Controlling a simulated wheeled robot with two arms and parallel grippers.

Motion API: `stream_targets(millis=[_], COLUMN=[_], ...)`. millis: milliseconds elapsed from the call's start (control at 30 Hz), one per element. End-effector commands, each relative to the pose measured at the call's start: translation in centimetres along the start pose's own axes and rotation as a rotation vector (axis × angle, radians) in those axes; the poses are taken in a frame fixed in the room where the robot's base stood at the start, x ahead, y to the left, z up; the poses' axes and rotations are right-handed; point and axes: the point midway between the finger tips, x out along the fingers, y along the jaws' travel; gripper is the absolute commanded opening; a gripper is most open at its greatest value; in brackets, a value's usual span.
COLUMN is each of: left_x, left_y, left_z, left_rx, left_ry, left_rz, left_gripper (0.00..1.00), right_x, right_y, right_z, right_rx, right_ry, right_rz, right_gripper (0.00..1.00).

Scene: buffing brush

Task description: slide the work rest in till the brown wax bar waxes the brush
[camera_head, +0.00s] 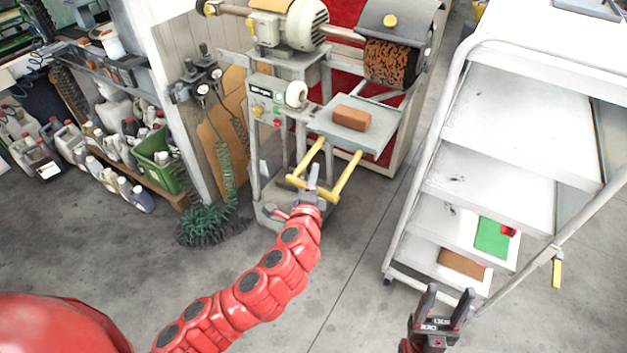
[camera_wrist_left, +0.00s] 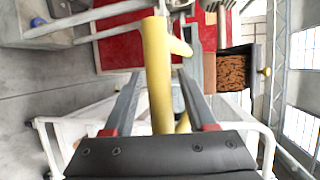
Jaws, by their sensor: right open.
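The grey work rest (camera_head: 335,138) sits on rails below the brush, and the brown wax bar (camera_head: 351,118) lies on its plate. The brown buffing brush (camera_head: 388,64) is behind and above the bar, with a visible gap between them; it also shows in the left wrist view (camera_wrist_left: 231,72). A yellow handle (camera_head: 347,177) extends from the rest toward me. My left gripper (camera_head: 313,172) is at the handle's crossbar. In the left wrist view the yellow crossbar (camera_wrist_left: 158,70) runs between the spread fingers, with gaps at both sides. My right gripper (camera_head: 448,294) is open and empty.
The grinder motor (camera_head: 290,25) stands left of the brush. A white cart with shelves (camera_head: 520,115) fills the right side, near my right gripper. A green coiled hose (camera_head: 210,225) lies at left, beside shelved bottles (camera_head: 110,125). The middle floor is clear.

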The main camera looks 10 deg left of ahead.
Motion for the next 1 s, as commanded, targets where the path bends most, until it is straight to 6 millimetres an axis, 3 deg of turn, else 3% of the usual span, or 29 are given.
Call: stream_targets(millis=[333,667,700,1000], left_x=[-0.8,-6.1,-7.0,-12.5], left_y=[0.1,0.1,-0.5,-0.6], left_z=[0.0,-0.1,-0.1,0.0], left_rx=[0.000,0.001,0.001,0.001], left_ry=[0.000,0.003,0.005,0.003], left_rz=[-0.001,-0.002,0.006,0.008], left_gripper=[0.57,0.57,0.57,0.57], right_x=[-0.2,-1.1,0.6,5.8], right_y=[0.0,-0.1,0.0,0.3], right_z=[0.0,0.2,-0.1,-1.0], right_rx=[0.000,0.000,0.000,0.000], right_ry=[0.000,0.000,-0.001,0.000], right_rz=[0.000,0.000,0.000,0.000], right_gripper=[0.57,0.57,0.57,0.57])
